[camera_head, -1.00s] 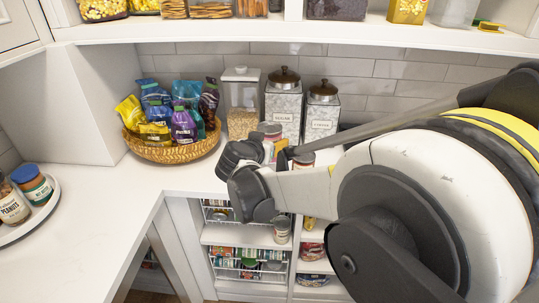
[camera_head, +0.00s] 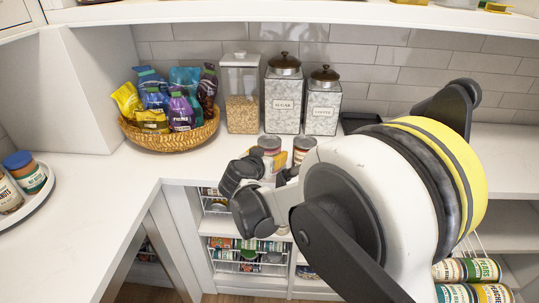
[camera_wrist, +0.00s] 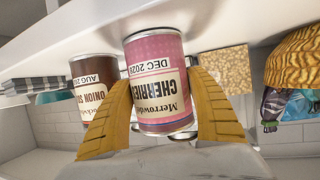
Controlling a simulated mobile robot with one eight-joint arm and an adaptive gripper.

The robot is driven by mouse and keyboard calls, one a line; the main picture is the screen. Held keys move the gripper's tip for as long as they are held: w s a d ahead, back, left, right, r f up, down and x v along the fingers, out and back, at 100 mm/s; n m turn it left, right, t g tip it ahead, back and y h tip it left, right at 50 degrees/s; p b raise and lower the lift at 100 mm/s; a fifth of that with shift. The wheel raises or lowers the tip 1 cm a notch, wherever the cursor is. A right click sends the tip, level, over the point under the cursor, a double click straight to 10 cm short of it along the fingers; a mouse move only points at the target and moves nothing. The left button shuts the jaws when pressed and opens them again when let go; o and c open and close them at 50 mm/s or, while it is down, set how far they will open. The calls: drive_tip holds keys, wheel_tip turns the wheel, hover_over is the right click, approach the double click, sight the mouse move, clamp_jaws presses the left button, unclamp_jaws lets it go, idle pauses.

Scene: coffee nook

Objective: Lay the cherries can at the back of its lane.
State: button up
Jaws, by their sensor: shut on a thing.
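The cherries can (camera_wrist: 158,85) has a pink label and grey metal rims. My gripper (camera_wrist: 163,120) has its yellow fingers on either side of it and is shut on it. In the head view the can (camera_head: 270,144) is at the front part of the counter, partly hidden by my gripper (camera_head: 272,163). I cannot tell whether it touches the counter. A wire rack (camera_head: 478,240) at the lower right has several cans lying in it. Which lane belongs to the cherries is not clear.
A brown onion soup can (camera_wrist: 92,85) stands close beside the cherries can. Shelves with wire racks (camera_head: 240,257) sit below the counter.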

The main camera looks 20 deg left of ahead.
drive_tip(key=o, duration=1.4)
drive_tip(key=shift+f, duration=0.1)
